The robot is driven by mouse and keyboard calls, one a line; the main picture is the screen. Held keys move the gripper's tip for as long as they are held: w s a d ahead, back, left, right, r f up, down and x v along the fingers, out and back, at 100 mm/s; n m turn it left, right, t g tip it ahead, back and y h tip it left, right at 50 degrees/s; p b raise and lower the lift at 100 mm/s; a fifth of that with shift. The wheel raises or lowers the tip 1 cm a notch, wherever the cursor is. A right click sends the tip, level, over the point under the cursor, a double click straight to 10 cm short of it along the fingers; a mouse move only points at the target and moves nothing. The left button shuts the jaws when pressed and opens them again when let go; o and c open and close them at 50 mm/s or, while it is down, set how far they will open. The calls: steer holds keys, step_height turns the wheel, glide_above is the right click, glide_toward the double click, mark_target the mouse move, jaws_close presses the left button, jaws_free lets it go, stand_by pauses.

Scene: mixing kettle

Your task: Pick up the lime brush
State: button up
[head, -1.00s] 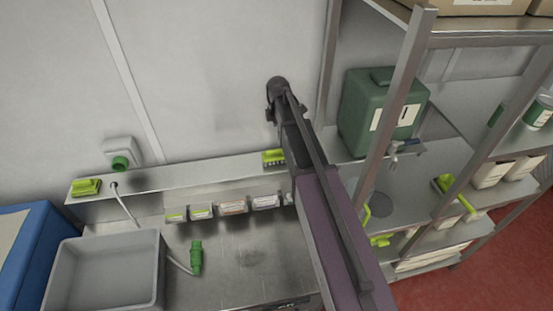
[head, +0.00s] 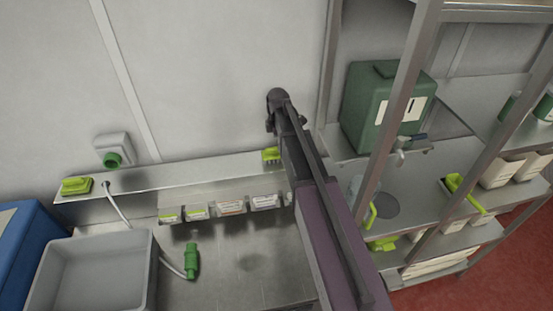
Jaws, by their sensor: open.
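A small lime brush (head: 271,155) stands on the steel ledge along the wall, just left of my arm. My arm may hide its right side. Another lime brush-like block (head: 76,186) lies at the ledge's left end. My gripper (head: 273,120) is the dark end of the arm, seen from behind. In the picture it lies just above the brush beside my arm, apart from it, with no object visible in it. Its fingertips are largely hidden by the arm.
A grey bin (head: 90,272) and a green hose nozzle (head: 191,260) are on the steel counter. Several labelled containers (head: 230,208) line its back. On the right, a shelf rack (head: 395,125) holds a green canister (head: 371,105) and lime-handled tools (head: 455,184).

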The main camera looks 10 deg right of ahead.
mark_target(277, 152)
steer(key=shift+f, duration=0.3)
step_height(277, 152, down, 5)
steer(key=b, duration=0.5)
steer(key=shift+w+a, duration=0.15)
stand_by(0.3)
steer(key=shift+r, duration=0.1)
stand_by(0.4)
steer(key=c, duration=1.1)
